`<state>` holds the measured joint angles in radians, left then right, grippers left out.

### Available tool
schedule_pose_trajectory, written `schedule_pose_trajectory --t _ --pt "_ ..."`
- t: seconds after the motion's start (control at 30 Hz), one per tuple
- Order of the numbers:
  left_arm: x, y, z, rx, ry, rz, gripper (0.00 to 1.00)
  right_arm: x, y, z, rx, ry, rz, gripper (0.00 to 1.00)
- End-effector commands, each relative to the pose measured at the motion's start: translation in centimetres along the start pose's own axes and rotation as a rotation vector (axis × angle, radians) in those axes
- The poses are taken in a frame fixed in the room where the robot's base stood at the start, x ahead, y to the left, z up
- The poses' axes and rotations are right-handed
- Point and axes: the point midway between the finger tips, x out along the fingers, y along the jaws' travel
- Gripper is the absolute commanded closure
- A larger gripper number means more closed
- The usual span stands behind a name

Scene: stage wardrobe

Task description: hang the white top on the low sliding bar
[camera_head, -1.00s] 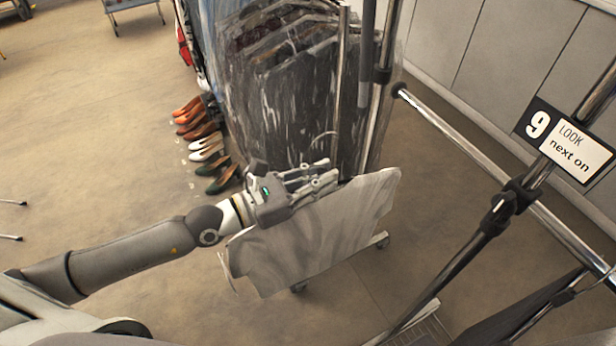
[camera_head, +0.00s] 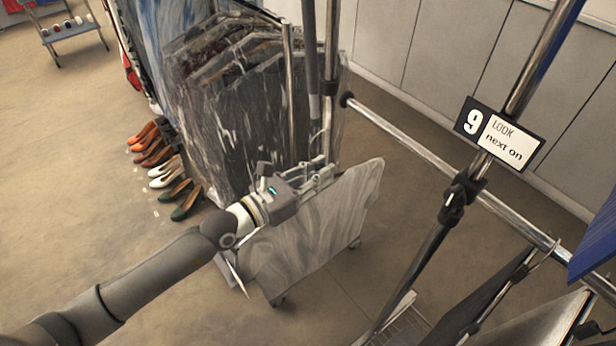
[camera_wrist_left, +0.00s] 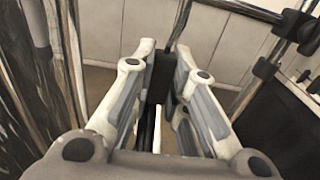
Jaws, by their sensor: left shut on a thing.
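The white top (camera_head: 315,235) looks pale grey-white with soft streaks. It hangs below my left gripper (camera_head: 322,170) in the head view, slightly tilted. My left gripper is shut at its upper edge; the hanger hook is hard to make out. In the left wrist view the fingers (camera_wrist_left: 160,80) close around a dark piece that I cannot identify for sure. The low sliding bar (camera_head: 420,152) is a chrome rod with a dark end cap, running from upper middle to lower right. The top is left of and apart from this bar. My right gripper is out of view.
A rack of dark garments in clear covers (camera_head: 235,110) stands close behind my left gripper. A "9 LOOK next on" sign (camera_head: 500,133) is on an upright at right. Dark and blue pieces hang lower right. Several shoes (camera_head: 165,175) line the floor at left.

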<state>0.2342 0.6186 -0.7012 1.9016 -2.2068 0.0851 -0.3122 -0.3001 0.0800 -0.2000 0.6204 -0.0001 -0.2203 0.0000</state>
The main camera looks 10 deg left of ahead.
Motion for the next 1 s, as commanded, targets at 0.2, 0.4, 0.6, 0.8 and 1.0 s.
schedule_pose_trajectory --t 0.2,0.4,0.6,0.8,1.0 --pt "2.1 0.0 0.2 0.000 -0.003 0.000 1.00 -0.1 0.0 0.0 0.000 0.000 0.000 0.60" --pt "3.9 0.0 0.1 -0.001 -0.004 0.000 1.00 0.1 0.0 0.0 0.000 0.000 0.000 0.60" --pt "5.7 0.0 0.1 0.001 -0.004 -0.001 1.00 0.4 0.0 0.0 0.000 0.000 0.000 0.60" --pt "7.5 0.0 0.1 0.001 -0.003 0.000 1.00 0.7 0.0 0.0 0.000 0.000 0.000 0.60" --pt "7.5 0.0 0.1 0.000 -0.002 0.000 1.00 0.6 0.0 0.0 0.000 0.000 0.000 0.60"
